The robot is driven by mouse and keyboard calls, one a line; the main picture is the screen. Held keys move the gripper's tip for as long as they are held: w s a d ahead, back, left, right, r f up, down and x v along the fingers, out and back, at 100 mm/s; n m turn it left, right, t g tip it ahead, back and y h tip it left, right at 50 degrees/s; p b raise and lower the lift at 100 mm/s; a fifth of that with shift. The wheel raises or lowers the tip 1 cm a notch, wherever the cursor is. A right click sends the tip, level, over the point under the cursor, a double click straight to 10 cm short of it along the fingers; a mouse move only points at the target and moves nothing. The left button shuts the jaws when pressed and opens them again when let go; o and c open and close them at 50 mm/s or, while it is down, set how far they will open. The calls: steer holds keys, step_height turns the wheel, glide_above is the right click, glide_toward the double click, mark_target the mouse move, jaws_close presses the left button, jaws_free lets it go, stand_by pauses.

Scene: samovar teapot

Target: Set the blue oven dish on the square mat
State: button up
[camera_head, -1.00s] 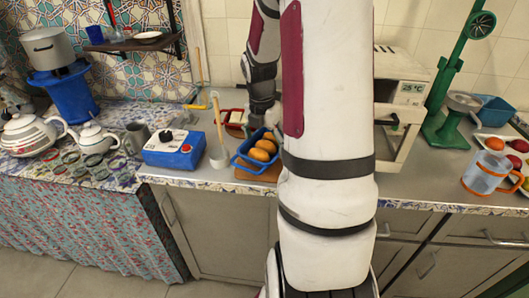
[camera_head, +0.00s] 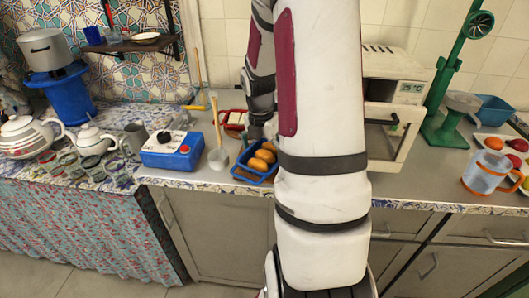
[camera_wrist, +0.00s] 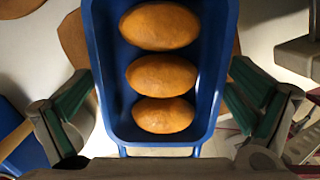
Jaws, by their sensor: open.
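The blue oven dish (camera_head: 245,175) stands at the counter's front edge and holds brown loaves (camera_head: 261,159). The wrist view shows the dish (camera_wrist: 112,112) from above, with three loaves (camera_wrist: 161,76) in a row. Brown patches (camera_wrist: 74,40) show beside it on both sides, apparently the square mat under the dish, which hides most of it. My gripper (camera_wrist: 158,112) is open, with one finger on each side of the dish's near end and a gap on both sides. In the head view my arm hides part of the dish's right side.
A blue box (camera_head: 172,150) with a red button and a white ladle-like tool (camera_head: 218,158) stand left of the dish. A red tray (camera_head: 235,121) lies behind it. A white oven (camera_head: 390,100) with its door ajar stands to the right.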

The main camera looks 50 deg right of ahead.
mark_target(262, 154)
step_height(262, 154, up, 11)
steer(key=a+p, duration=0.1)
steer(key=p, duration=0.1)
steer(key=a+r+m, duration=0.4)
steer(key=a+r, duration=0.2)
steer(key=a, duration=0.2)
steer(key=s+a+r+m+t, duration=0.1)
steer(key=s+a+r+m, duration=0.1)
steer(key=s+a+m, duration=0.5)
steer(key=s+a+r+m+t+y, duration=0.1)
steer(key=s+a+r+m+t, duration=0.1)
steer(key=s+a+m, duration=0.6)
steer(key=a+r, duration=0.1)
steer(key=a, duration=0.6)
steer(key=shift+s+m, duration=0.2)
steer(key=shift+m, duration=0.1)
